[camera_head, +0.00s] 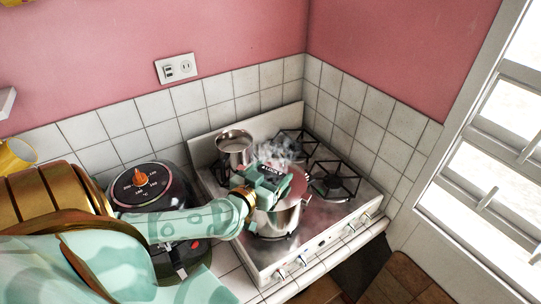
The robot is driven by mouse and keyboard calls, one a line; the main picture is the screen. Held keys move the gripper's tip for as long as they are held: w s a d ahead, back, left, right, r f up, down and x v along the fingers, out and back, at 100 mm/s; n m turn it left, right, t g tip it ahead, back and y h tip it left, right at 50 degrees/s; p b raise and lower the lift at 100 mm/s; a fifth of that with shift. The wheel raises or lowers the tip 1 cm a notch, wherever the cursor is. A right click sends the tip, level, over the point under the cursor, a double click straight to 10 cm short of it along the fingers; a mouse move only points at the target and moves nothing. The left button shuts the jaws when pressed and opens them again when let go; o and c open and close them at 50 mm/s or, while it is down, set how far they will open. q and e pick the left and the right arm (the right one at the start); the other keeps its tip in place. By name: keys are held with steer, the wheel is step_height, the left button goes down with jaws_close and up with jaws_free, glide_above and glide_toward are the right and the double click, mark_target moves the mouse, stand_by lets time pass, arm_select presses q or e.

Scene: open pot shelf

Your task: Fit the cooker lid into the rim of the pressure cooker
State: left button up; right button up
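The pressure cooker (279,219) is a shiny steel pot on the front left burner of the stove. A flat, shiny, pinkish disc, apparently the cooker lid (298,194), shows at the top of the cooker, beside and under my gripper. I cannot tell whether it sits in the rim or is held just above it. My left gripper (280,184) reaches in from the left over the cooker's top. Its fingers are hidden by its body and by steam, so its opening and grip are unclear. My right gripper is out of view.
A smaller steel pot (234,147) stands on the back left burner. The right burners (334,182) are empty. A black round appliance with an orange knob (140,177) stands left of the stove, behind my arm. Tiled walls close off the back and right.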

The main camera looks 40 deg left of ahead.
arm_select(q)
steer(key=o, duration=1.3)
steer(key=shift+o, duration=0.2)
steer(key=shift+f, duration=0.1)
steer(key=shift+s, duration=0.1)
steer(key=shift+s+d, duration=0.1)
steer(key=shift+s, duration=0.25)
steer(key=v, duration=1.5)
steer(key=shift+s, duration=0.25)
